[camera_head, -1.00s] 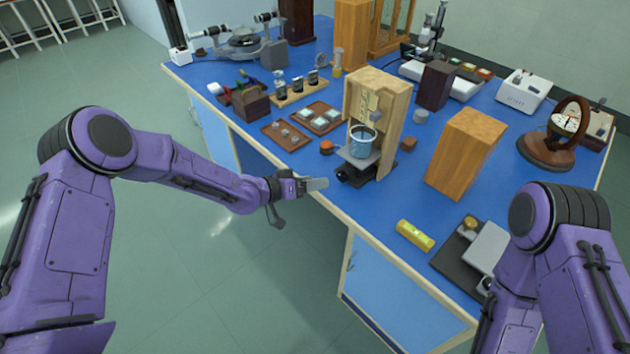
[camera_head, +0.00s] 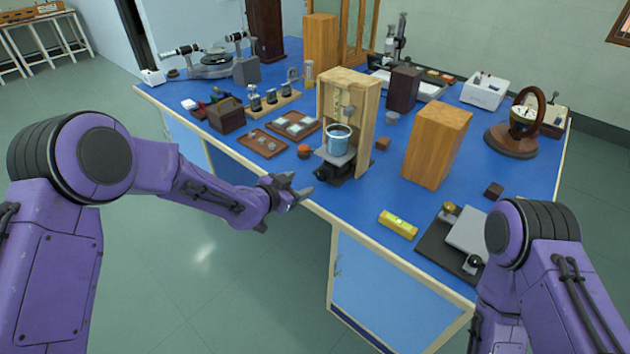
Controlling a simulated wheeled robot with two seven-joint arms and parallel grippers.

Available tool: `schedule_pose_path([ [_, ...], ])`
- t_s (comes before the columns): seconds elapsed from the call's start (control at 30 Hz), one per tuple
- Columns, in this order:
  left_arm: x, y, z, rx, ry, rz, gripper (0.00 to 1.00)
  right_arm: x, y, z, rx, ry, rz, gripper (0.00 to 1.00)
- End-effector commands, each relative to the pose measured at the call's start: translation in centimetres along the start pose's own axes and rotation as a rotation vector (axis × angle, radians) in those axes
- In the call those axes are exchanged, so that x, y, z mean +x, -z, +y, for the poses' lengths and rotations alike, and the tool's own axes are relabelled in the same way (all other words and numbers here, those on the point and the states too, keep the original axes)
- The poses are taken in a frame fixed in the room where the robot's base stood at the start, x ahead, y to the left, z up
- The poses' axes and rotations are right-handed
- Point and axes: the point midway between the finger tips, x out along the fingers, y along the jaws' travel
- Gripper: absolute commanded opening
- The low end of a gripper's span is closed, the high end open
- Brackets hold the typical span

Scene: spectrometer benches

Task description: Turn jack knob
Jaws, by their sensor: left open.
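A small lab jack (camera_head: 341,168) with a black base stands on the blue bench, at the foot of an open wooden frame (camera_head: 365,120). Its dark knob (camera_head: 321,171) is at the front left of the jack, near the bench's front edge. A blue beaker (camera_head: 338,140) sits on the jack's plate. My left gripper (camera_head: 299,190) is open and empty, left of and slightly below the knob in the picture, apart from it, over the bench's front edge. My right gripper is out of view; only its arm shows at the lower right.
An orange-red round piece (camera_head: 304,151) lies just left of the jack, beside a brown tray (camera_head: 263,144). A yellow level (camera_head: 398,224) and a black-based device (camera_head: 458,246) are to the right. A tall wooden block (camera_head: 437,145) stands right of the frame. Bare blue bench lies between.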

Motion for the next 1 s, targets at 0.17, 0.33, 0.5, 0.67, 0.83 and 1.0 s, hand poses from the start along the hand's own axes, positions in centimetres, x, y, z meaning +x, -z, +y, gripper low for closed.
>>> schedule_pose_path([
  [0.17, 4.2, 0.2, 0.3, -0.001, -0.004, 0.001, 0.63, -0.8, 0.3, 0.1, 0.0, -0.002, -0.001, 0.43],
  [0.33, 7.2, 0.0, 0.1, -0.002, -0.002, 0.001, 0.63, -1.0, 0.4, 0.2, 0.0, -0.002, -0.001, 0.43],
  [0.5, 8.8, 0.0, 0.1, -0.003, -0.001, 0.002, 0.63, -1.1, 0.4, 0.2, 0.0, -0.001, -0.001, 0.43],
  [0.67, 9.1, 0.0, 0.1, -0.004, -0.001, 0.0, 0.63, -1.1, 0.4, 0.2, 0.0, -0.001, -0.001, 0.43],
  [0.83, 9.0, 0.0, 0.0, -0.004, 0.0, 0.0, 0.53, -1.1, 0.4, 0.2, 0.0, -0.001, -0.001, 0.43],
  [1.0, 9.0, 0.0, 0.0, -0.004, 0.0, 0.0, 0.07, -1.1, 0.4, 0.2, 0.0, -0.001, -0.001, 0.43],
])
